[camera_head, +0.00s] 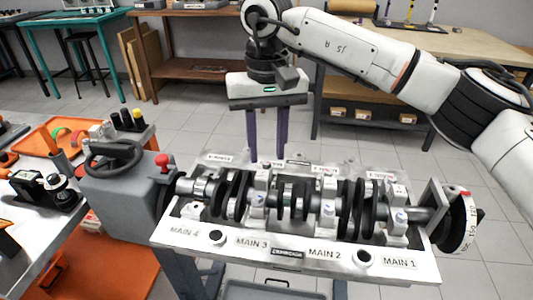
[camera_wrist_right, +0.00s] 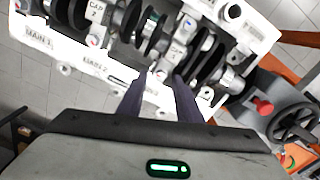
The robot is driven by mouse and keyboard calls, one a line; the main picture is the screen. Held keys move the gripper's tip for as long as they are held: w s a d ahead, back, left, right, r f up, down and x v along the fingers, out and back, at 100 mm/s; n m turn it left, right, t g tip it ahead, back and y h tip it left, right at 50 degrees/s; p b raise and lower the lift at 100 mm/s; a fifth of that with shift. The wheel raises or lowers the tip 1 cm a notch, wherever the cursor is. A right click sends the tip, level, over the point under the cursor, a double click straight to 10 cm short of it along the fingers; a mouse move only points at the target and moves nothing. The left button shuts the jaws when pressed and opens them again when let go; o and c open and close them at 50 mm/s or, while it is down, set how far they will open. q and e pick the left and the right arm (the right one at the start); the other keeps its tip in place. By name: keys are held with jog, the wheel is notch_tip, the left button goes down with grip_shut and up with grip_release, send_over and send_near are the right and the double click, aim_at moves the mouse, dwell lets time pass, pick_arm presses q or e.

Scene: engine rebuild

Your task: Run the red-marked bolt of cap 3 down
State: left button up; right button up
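The engine block (camera_head: 200,238) carries a crankshaft (camera_head: 295,197) under several bearing caps. Cap 3 (camera_head: 260,190) is the light cap behind the MAIN 3 label; it seems to be the cap ahead of the fingers in the right wrist view (camera_wrist_right: 174,52). The red mark on its bolt is too small to make out. My right gripper (camera_head: 267,157) points down at the block's far side, its two dark fingers apart. In the right wrist view the fingertips (camera_wrist_right: 160,78) straddle the near end of that cap; whether they touch anything cannot be told. My left gripper is out of view.
A dial wheel (camera_head: 462,222) stands at the block's right end. A grey unit with a black handwheel (camera_head: 112,158) and red knob (camera_head: 162,160) stands at its left. A side bench (camera_head: 45,262) with tools is at far left. Open floor lies behind the block.

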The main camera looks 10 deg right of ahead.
jog(key=shift+f, duration=0.9)
grip_shut()
jog(key=shift+m, duration=0.3)
